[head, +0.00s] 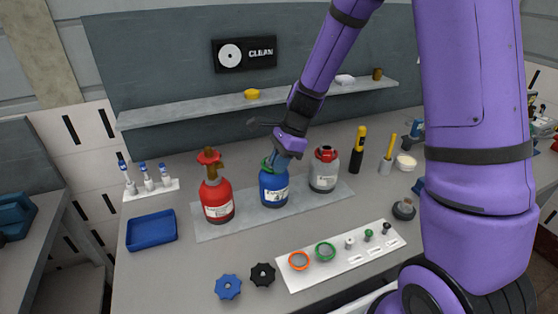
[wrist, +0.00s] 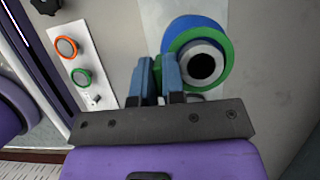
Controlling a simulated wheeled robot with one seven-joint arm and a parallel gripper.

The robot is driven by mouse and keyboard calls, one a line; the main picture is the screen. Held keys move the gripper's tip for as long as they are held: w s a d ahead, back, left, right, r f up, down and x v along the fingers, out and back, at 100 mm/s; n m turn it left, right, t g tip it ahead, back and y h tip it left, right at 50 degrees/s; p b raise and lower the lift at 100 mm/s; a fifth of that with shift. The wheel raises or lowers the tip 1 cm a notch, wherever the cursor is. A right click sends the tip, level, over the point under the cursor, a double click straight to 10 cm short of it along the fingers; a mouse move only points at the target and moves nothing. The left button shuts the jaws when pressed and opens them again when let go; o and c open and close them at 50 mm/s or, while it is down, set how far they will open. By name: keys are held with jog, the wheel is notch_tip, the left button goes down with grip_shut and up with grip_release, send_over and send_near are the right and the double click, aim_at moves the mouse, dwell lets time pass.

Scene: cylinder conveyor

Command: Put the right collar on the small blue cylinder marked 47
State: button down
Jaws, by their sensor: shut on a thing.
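The blue cylinder (head: 274,190) stands upright between a red and a grey cylinder; I cannot read its label. My gripper (head: 280,152) is at its top, with its fingers close together. In the wrist view my gripper (wrist: 163,75) is shut at the left edge of a green collar (wrist: 219,83). The collar, also at the cylinder's top in the head view (head: 265,167), surrounds the grey and black neck above the blue shoulder (wrist: 180,32). I cannot tell whether it rests on the shoulder. An orange ring (head: 299,268) and another green ring (head: 325,259) lie on a white rack.
The red cylinder (head: 217,202) and the grey cylinder (head: 323,177) stand close on either side, on a grey mat (head: 245,221). The rack (head: 293,284) also holds several small fittings. A blue tray (head: 151,231), a blue knob (head: 228,287) and a black knob (head: 262,274) lie nearby.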

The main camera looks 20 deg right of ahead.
jog(key=shift+f, duration=0.35)
jog(key=c, duration=1.1)
grip_release()
jog(key=shift+r, duration=3.05)
jog(key=shift+s+r, duration=0.15)
jog(key=shift+r, duration=0.15)
jog(key=s+d+r+n+t+h, duration=0.1)
jog(key=s+d+r+n, duration=0.1)
jog(key=s+r+n, duration=0.4)
jog(key=s+d+r+n+t+h, duration=0.2)
jog(key=s+r+n, duration=0.4)
jog(key=s, duration=0.4)
jog(key=s+d+r+n+t+h, duration=0.1)
jog(key=s+d+r+n+t, duration=0.1)
jog(key=s+r+n, duration=0.4)
jog(key=shift+s+d+h, duration=0.15)
jog(key=shift+s+d, duration=0.1)
jog(key=shift+s, duration=0.5)
jog(key=shift+s+d+h, duration=0.15)
jog(key=shift+s+d, duration=0.05)
jog(key=shift+s, duration=0.55)
